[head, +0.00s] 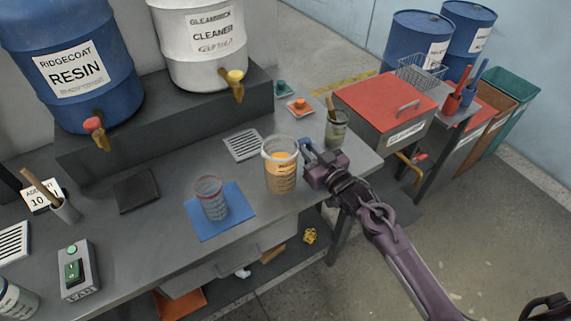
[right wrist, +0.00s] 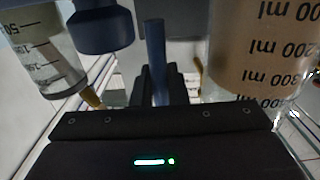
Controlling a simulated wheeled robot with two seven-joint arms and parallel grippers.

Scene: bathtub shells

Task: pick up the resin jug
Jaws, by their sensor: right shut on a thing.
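The resin jug (head: 281,172) is a clear measuring jug with tan-orange liquid and dark scale marks. It stands upright at the bench's front right; I cannot tell if its base is clear of the surface. It shows large at the right of the right wrist view (right wrist: 262,50), its "ml" marks upside down. My right gripper (head: 309,154) is at the jug's right side, shut on its blue handle, which shows as a bar (right wrist: 155,60) between the dark jaws in the right wrist view. My left gripper is not in view.
A clear cup (head: 211,200) with a red rim stands on a blue mat (head: 237,232). A small pot (head: 336,130) with a stick is close behind my gripper. The resin drum (head: 75,65) and cleaner drum (head: 200,40) stand on a raised shelf. A red-lidded bin (head: 385,105) is right.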

